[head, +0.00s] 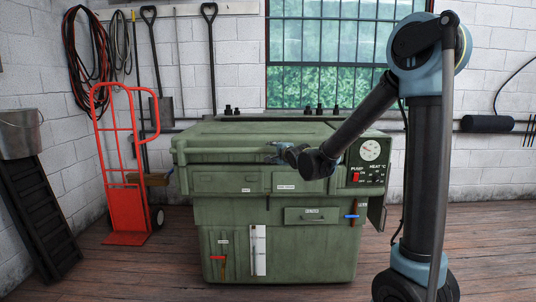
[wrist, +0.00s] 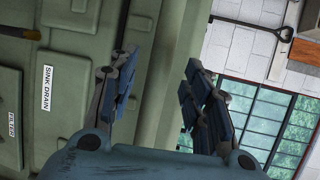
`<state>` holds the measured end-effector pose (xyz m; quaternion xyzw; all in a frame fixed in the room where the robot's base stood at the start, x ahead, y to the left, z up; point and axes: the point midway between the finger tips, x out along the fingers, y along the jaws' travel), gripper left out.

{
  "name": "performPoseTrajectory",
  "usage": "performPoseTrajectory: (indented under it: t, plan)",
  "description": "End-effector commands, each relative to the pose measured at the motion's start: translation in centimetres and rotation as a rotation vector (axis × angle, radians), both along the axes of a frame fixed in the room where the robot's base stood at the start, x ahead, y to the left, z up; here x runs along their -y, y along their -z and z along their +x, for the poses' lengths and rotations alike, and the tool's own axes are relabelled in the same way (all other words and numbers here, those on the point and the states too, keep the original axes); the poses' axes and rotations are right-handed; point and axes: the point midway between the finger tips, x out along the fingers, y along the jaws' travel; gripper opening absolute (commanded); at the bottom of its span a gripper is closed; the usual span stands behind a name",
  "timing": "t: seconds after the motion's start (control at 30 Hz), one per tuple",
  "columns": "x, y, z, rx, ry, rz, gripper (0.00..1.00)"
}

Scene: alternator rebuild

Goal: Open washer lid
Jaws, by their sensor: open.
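The green washer (head: 285,240) stands against the back wall in the head view. Its lid (head: 235,132) lies flat and shut across the top, with a thick front rim. My gripper (head: 275,152) is at the front rim, right of its middle. In the wrist view my gripper (wrist: 160,88) is open, its dark blue finger pads spread apart. The picture is turned sideways there, and the green lid rim (wrist: 172,75) shows between the two fingers. One finger lies over the washer's front side, the other toward the window side. I cannot tell whether either finger touches the lid.
A control panel (head: 371,165) with a dial and red switch is on the washer's right. A red hand truck (head: 126,185) stands to the left, near a dark ramp (head: 38,215) and a bucket (head: 19,135). The wooden floor (head: 150,275) in front is clear.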

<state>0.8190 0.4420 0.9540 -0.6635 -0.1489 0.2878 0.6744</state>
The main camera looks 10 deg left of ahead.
Motion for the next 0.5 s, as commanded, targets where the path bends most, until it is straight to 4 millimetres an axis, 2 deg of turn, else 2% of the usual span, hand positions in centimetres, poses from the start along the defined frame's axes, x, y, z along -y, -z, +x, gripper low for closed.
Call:
performPoseTrajectory:
  t: [0.3, 0.5]
  plan:
    - [-2.4, 0.7, 3.2, -0.001, 0.0, 0.001, 0.45]
    - [-3.2, 1.0, 4.3, 0.0, 0.0, 0.0, 0.45]
